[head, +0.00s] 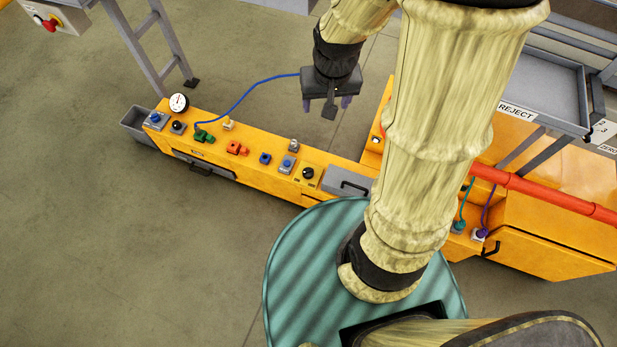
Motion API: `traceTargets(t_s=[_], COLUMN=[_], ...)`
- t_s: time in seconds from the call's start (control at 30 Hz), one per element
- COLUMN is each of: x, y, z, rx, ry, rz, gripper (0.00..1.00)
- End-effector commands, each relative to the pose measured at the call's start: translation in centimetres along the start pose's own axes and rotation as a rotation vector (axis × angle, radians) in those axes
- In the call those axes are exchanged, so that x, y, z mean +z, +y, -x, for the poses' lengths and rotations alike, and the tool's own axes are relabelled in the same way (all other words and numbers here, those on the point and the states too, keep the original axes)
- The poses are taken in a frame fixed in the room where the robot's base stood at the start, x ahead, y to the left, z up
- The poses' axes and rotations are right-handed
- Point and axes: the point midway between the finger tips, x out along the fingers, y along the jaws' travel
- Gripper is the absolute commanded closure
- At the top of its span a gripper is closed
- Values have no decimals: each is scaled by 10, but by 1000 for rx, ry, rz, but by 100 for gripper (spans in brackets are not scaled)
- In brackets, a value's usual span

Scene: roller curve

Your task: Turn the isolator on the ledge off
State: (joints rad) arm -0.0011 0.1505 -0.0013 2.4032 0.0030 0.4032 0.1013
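The long orange ledge (265,186) runs from the left middle toward my base and carries several controls. A second dark round knob (178,126) sits near the left end. Which of these is the isolator, and its setting, I cannot tell at this size. My gripper (328,104) hangs above the scene, pictured above and right of the ledge controls, apart from them. Its two purple fingertips are spread, with a grey part between them. I see nothing clearly held.
A blue cable (250,88) arcs from the ledge toward my gripper. A red pipe (545,194) and reject chute (535,85) stand right. Floor at left is clear.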

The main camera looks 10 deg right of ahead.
Motion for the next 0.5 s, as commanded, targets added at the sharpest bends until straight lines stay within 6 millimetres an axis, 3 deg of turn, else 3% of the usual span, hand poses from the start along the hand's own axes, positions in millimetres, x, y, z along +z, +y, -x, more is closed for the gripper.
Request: traceTargets(t_s=[0.03, 0.5], x=[-2, -33], y=[0, -2], z=[-31, -186], rx=[1, 13], ry=[-8, -69], rz=[-12, -151], gripper=[34, 34])
